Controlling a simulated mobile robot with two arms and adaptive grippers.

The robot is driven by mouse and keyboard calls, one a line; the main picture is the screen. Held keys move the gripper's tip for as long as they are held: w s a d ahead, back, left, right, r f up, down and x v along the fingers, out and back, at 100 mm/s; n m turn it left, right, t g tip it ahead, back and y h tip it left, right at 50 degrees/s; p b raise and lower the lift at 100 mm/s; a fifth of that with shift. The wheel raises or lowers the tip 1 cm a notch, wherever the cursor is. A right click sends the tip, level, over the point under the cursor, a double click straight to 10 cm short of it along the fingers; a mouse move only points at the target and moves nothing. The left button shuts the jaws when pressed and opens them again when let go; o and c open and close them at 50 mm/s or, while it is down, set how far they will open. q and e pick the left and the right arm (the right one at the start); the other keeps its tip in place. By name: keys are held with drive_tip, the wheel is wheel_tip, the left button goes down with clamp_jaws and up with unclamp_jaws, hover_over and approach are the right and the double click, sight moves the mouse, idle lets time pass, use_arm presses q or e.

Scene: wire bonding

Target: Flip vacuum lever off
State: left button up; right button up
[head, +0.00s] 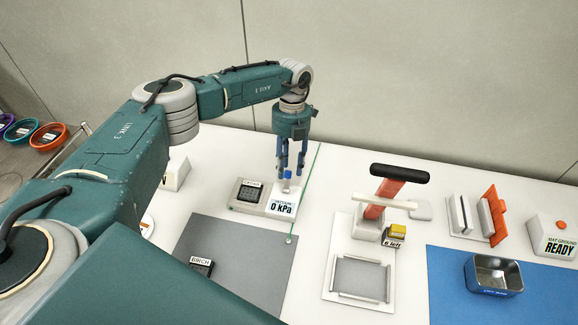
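The vacuum unit is a pale box (248,193) with a small dark panel and a white label reading "VACUUM 0 kPa" (282,208). Its small lever has a blue tip (287,174) and stands at the back of the label plate. My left gripper (290,174) reaches straight down over the lever. Its two blue fingers are apart, one on each side of the blue tip, with a gap that looks wider than the tip. Whether a finger touches the lever cannot be told. My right gripper is not in view.
A press with a red, black-topped handle (384,193) stands to the right, by a yellow block labelled "6 left" (397,231). A grey mat (237,262) lies in front. A metal tin (493,274) sits on a blue mat (450,300). A "READY" box (556,238) stands far right.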

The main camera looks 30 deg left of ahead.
use_arm(q)
wheel_tip(320, 180, up, 11)
drive_tip(key=w, duration=0.2)
drive_tip(key=shift+a+r, duration=0.15)
drive_tip(key=shift+a, duration=0.05)
idle(0.4)
